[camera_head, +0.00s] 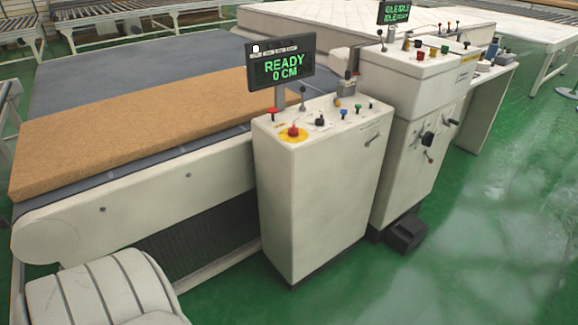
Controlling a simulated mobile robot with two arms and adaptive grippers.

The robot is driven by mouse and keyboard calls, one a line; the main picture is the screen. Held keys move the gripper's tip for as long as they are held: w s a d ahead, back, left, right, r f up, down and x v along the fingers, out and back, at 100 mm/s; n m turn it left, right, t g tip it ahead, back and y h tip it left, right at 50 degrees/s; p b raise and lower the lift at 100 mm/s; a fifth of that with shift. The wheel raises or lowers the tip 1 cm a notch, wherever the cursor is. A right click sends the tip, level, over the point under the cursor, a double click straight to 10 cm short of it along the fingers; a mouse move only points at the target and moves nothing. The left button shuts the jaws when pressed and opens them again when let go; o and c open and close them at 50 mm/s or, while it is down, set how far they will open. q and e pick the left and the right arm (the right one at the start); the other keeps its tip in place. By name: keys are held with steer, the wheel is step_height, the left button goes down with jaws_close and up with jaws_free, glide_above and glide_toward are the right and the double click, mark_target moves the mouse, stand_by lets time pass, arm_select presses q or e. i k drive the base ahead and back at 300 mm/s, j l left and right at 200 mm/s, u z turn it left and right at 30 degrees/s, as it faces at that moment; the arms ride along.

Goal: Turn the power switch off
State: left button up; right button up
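A near control cabinet (305,210) stands right of the conveyor. Its top panel carries a red emergency button on a yellow base (293,132), a small black switch (320,121), and several coloured buttons. The near display (281,65) is lit and reads "READY 0 CM". Neither gripper is in view.
A tan mattress slab (130,125) lies on the grey conveyor belt (120,60) at left. A second lit display (394,12) reads "IDLE". A dark box (405,233) sits on the floor beside the taller cabinet. The green floor (480,240) at right is open.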

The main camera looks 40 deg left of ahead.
mark_target(294, 131)
steer(key=u, duration=1.15)
steer(key=i+j, duration=0.2)
